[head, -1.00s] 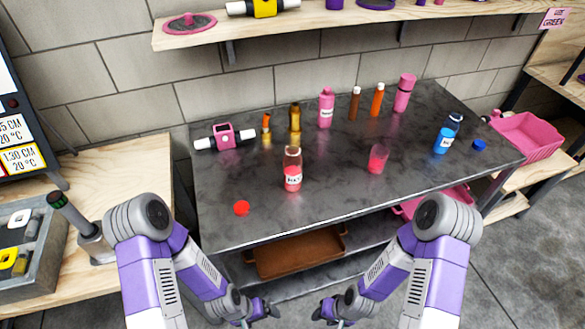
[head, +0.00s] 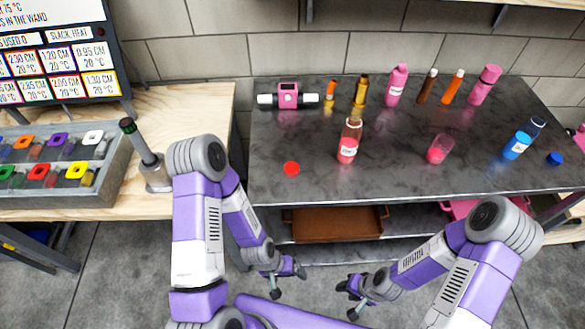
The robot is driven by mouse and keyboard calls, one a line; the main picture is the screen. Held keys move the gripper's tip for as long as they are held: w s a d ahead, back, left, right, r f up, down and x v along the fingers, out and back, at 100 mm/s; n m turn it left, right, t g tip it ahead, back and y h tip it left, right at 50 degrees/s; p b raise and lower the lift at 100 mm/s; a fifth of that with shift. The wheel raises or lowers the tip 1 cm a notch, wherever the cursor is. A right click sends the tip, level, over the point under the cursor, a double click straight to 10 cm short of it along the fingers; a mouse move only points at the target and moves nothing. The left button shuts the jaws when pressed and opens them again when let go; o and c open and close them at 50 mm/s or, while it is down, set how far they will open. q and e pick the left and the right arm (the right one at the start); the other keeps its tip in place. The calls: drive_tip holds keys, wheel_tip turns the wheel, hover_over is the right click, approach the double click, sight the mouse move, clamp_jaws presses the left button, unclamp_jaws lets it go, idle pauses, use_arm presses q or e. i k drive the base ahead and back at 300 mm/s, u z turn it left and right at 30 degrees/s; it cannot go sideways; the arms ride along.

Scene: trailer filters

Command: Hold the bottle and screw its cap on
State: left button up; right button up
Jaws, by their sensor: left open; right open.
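A clear bottle (head: 349,141) with pink-red liquid and a white label stands upright on the dark table, its top open. A red cap (head: 291,169) lies on the table to its left, near the front edge. My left gripper (head: 288,281) is open and empty, in front of and below the table edge. My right gripper (head: 352,297) is open and empty, to its right, also short of the table.
The dark table (head: 400,182) also holds a pink glass (head: 440,148), a pink and white device (head: 288,96) and several bottles along the back. A brown tray (head: 335,223) is on the shelf below. A slotted rack (head: 65,165) stands on the wooden bench at left.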

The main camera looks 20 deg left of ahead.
sight(351, 134)
drive_tip(key=k, duration=0.5)
drive_tip(key=z, duration=1)
drive_tip(key=i, duration=0.7)
drive_tip(key=u, duration=1.15)
